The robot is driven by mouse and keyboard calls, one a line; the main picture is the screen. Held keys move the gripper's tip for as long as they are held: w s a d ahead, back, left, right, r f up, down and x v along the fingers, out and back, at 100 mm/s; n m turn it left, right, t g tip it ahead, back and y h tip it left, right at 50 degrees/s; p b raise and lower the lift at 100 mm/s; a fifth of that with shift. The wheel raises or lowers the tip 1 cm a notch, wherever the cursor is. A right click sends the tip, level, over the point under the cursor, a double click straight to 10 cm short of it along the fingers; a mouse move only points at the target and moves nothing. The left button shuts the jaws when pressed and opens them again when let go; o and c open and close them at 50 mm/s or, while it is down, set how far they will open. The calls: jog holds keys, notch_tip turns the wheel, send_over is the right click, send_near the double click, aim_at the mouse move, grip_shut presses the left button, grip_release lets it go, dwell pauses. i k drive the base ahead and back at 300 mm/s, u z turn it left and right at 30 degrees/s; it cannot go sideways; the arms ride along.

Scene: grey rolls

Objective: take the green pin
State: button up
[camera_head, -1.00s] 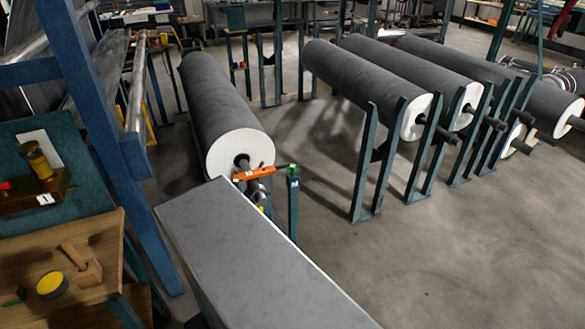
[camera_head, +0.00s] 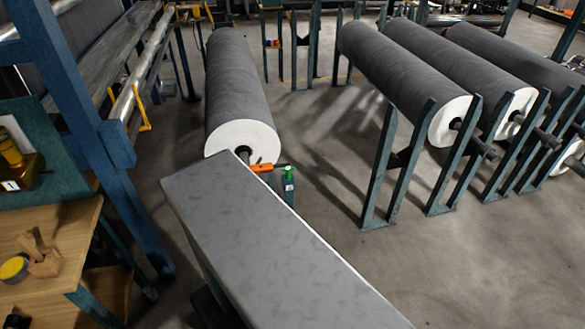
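A small bright green piece (camera_head: 289,172), which looks like the green pin, is at the top of a short teal post (camera_head: 289,193) with a white label. It is just beyond the right edge of a long grey slab-like surface (camera_head: 265,235). At this size I cannot tell how the green piece is seated. My gripper is not in view.
Several grey rolls (camera_head: 405,80) rest on teal stands (camera_head: 395,170) at the right. A wooden bench (camera_head: 60,245) with a yellow-topped round item (camera_head: 14,268) is at the left, beside a blue frame (camera_head: 85,150). Open floor (camera_head: 450,270) lies at the lower right.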

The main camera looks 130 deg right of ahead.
aim_at(288, 169)
jog(key=k, duration=0.8)
jog(key=z, duration=0.4)
jog(key=k, duration=0.85)
jog(key=z, duration=0.6)
jog(key=k, duration=1.15)
jog(key=u, duration=0.05)
jog(key=i, duration=0.3)
jog(key=u, duration=0.05)
